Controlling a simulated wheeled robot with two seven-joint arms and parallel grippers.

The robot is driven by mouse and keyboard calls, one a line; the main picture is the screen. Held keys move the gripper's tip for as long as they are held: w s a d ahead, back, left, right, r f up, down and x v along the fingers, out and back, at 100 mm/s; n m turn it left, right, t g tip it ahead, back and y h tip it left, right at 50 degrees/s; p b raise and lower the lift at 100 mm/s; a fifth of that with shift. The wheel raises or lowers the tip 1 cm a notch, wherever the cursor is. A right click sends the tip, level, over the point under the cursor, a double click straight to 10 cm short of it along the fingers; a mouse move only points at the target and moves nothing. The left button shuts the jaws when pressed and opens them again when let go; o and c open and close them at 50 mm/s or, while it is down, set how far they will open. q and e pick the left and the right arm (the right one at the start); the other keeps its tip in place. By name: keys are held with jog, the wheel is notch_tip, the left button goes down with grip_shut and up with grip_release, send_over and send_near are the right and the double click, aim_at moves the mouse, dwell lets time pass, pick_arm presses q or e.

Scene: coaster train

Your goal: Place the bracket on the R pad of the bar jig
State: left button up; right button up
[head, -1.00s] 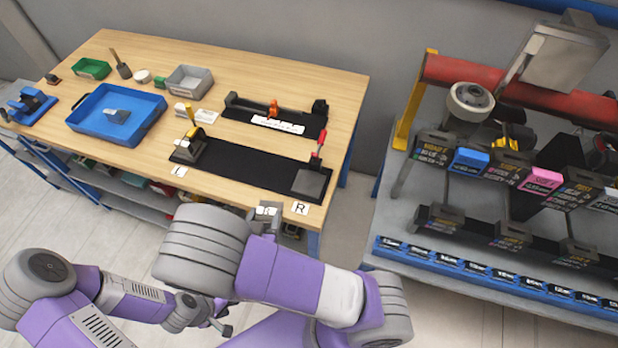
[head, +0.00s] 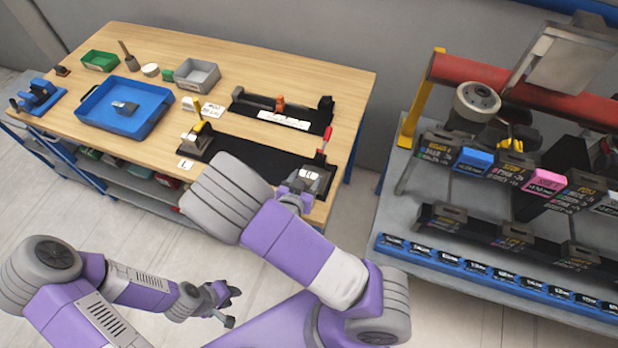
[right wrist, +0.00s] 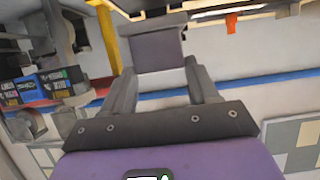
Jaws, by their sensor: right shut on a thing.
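The bar jig (head: 250,163) is a long black bar on the table's front part. Its left end carries a grey bracket (head: 190,143) under a yellow-handled clamp (head: 203,124). Its right end has a red-handled clamp (head: 325,144). My right gripper (head: 305,183) is in front of that right end and hides the R pad and R label. In the right wrist view my right gripper (right wrist: 162,80) is shut on a grey bracket (right wrist: 157,50) between its fingers. Whether the bracket touches the pad cannot be seen. My left gripper (head: 228,302) hangs low, off the table; its jaws are unclear.
A blue tray (head: 84,112) holds another grey part (head: 125,107). A second black jig (head: 245,104) with an orange clamp lies behind the bar jig. Grey (head: 197,76) and green (head: 100,61) bins stand at the back. A rack (head: 390,215) stands to the right across a gap.

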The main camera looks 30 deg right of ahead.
aim_at(309, 173)
jog(key=shift+w+d, duration=1)
jog(key=shift+d, duration=0.15)
jog(key=shift+f+b, duration=0.3)
jog(key=shift+f, duration=1.45)
jog(key=shift+f, duration=0.1)
jog(key=o, duration=1.4)
jog(key=shift+o, duration=0.2)
jog(key=shift+s, duration=0.1)
